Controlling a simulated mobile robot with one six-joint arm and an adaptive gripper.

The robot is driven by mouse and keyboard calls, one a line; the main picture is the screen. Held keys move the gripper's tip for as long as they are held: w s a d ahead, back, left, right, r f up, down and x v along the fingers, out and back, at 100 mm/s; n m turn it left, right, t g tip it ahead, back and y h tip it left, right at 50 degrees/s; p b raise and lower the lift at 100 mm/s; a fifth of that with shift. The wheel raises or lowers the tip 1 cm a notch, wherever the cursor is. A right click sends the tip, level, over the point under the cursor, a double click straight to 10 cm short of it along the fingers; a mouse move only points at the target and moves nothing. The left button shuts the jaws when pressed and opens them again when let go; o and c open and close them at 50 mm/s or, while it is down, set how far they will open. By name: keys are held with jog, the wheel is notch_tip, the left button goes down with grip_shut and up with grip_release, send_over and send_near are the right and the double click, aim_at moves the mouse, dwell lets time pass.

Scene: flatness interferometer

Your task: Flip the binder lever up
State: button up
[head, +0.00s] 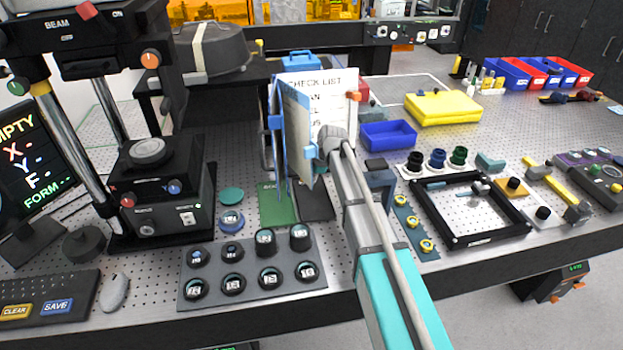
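A blue binder (279,155) stands upright near the middle of the bench, with a white page headed "CHECK LIST" (318,85) at its top. Light blue pieces show at its left edge and at its lower front, and a small orange piece (352,96) sits at the page's right edge. I cannot tell which piece is the lever or how it stands. My arm reaches in from the lower right. The grey end of my arm with my gripper (328,142) overlaps the binder's right side. The fingers are not distinguishable, and contact with the binder cannot be told.
A blue tray (388,135) and a yellow case (442,107) lie right of the binder. A block of round black-rimmed pieces (252,290) lies in front at left. A black instrument (160,190) stands left, a black square frame (470,208) right. Green and dark pads lie below the binder.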

jog(key=shift+w+r, duration=0.1)
jog(key=shift+r, duration=0.15)
dwell(0.5)
jog(key=shift+a+r+p, duration=0.1)
jog(key=shift+r+p, duration=0.4)
jog(key=shift+p, duration=0.25)
jog(key=shift+w+r, duration=0.15)
jog(key=shift+r, duration=0.1)
jog(key=shift+w+r+p, duration=0.2)
jog(key=shift+r+p, duration=0.2)
jog(key=shift+p, duration=0.25)
